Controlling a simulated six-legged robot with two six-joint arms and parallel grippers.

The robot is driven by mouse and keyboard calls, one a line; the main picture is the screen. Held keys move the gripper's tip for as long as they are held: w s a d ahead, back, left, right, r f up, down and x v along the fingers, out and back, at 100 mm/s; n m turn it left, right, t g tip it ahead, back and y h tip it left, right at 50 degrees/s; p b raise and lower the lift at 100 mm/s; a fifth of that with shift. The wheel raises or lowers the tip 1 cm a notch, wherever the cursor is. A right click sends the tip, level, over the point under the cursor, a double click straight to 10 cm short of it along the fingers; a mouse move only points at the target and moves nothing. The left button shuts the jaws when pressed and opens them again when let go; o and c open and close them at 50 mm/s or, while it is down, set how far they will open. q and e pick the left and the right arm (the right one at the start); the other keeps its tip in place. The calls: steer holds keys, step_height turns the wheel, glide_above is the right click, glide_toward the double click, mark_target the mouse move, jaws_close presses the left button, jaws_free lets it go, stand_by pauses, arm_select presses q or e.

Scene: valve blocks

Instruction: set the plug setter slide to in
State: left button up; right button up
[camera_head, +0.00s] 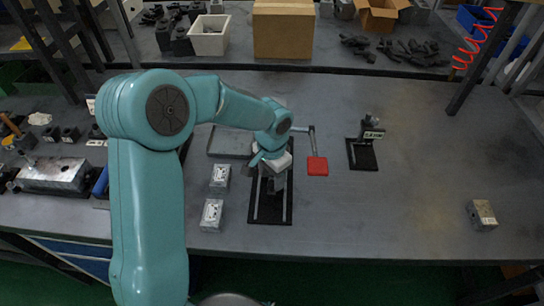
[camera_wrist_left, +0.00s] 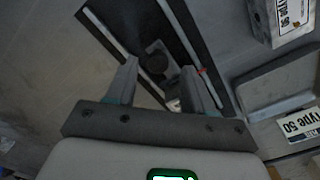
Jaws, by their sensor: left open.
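A black base with two pale rails (camera_head: 271,213), which looks like the plug setter, lies on the table under my left gripper. It also shows in the left wrist view (camera_wrist_left: 180,30). A dark block with a round top, apparently the slide (camera_wrist_left: 154,60), sits between the rails. My left gripper (camera_head: 270,172) points down over the base and hides part of it. In the left wrist view the fingers (camera_wrist_left: 158,82) are apart, with the dark round top just beyond and between the tips. I cannot tell whether they touch it. My right gripper is not in view.
A red pad with a lever (camera_head: 317,166) and a small labelled stand on a black plate (camera_head: 364,152) are to the right. Two metal blocks (camera_head: 212,214) (camera_head: 220,176) lie left of the base. A grey tray (camera_head: 229,143) is behind. The right table half is mostly clear.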

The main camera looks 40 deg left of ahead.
arm_select(q)
step_height(320, 180, up, 15)
stand_by(0.6)
